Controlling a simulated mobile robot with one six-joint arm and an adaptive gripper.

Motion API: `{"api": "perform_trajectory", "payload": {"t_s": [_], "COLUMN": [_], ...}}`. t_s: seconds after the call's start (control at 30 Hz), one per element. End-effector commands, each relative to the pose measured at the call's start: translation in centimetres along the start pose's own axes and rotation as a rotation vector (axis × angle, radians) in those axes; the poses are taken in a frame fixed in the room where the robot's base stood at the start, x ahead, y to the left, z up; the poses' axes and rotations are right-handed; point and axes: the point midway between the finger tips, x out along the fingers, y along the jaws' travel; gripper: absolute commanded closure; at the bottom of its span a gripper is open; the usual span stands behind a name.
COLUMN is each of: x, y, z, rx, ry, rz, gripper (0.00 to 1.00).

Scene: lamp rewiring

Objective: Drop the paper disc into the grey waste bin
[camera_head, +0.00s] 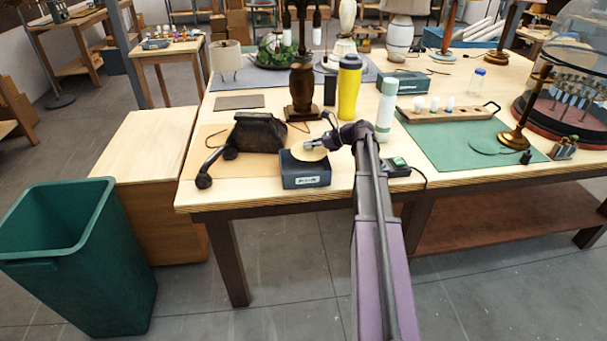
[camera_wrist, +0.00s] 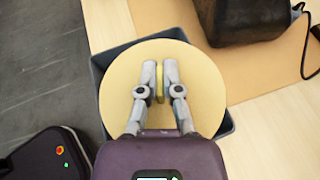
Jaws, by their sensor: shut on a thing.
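A pale yellow disc (camera_head: 309,153) is at the front of the workbench, over a small dark blue-grey box (camera_head: 305,180) with a label. In the wrist view the round disc (camera_wrist: 205,80) covers most of the box. My gripper (camera_head: 322,144) is shut on a thin yellow upright piece at the disc's middle, seen between the fingertips (camera_wrist: 160,84). I cannot tell whether the disc touches the box. The waste bin in view is green (camera_head: 88,262), not grey. It stands open on the floor at the left, apart from the gripper.
A dark bag-like object (camera_head: 258,133) and a black handset-like piece (camera_head: 204,180) lie left of the box. A yellow bottle (camera_head: 348,92) and a pale bottle (camera_head: 386,110) stand behind my gripper. A wooden cabinet (camera_head: 146,150) stands between bin and bench.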

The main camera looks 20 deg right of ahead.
Motion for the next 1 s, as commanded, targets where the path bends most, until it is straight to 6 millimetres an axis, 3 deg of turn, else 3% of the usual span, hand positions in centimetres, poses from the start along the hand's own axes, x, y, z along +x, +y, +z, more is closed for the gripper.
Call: {"api": "perform_trajectory", "payload": {"t_s": [0.3, 0.8, 0.83, 0.93, 1.0], "x": [0.9, 1.0, 1.0, 1.0, 1.0], "y": [0.0, 0.0, 0.0, 0.0, 0.0], "z": [-2.1, -2.3, -2.3, -2.3, -2.3], "rx": [0.000, 0.000, 0.000, 0.000, 0.000], "ry": [0.000, 0.000, 0.000, 0.000, 0.000], "rz": [0.000, 0.000, 0.000, 0.000, 0.000], "gripper": [1.00, 1.00, 0.84, 0.55, 0.51]}}
